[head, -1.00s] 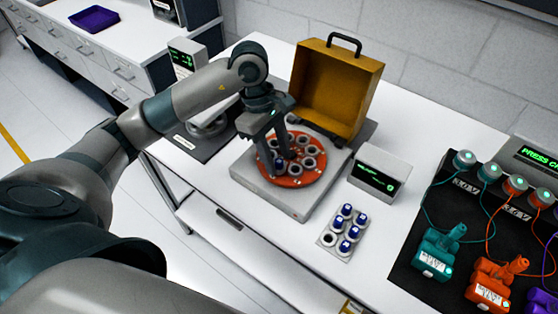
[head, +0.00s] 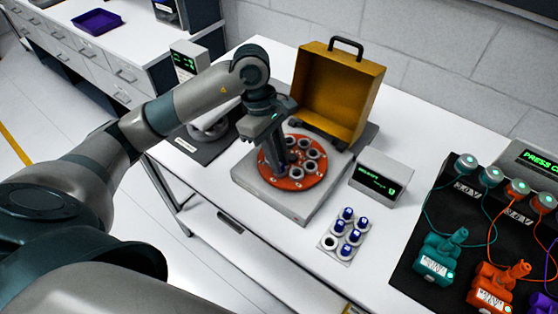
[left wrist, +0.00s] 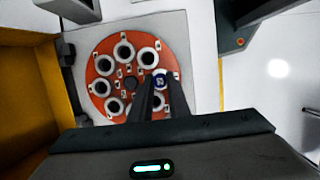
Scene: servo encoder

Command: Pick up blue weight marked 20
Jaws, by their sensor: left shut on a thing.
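In the left wrist view a blue weight (left wrist: 160,80) with a white mark sits at the tips of my left gripper (left wrist: 153,92), at the right side of the orange disc (left wrist: 96,75). The mark is too small to read surely. My left gripper (head: 274,168) points down over the orange disc (head: 312,179) in the head view and is shut on the blue weight, which its fingers hide there. Several white-rimmed round seats are set around the disc. Several other blue weights (head: 340,227) stand in a small pale rack. My right gripper is not in view.
An open yellow case (head: 335,90) stands behind the disc's grey base (head: 275,199). A small display box (head: 380,178) is right of it. Teal and orange devices (head: 437,255) with cables lie on a black mat at the right.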

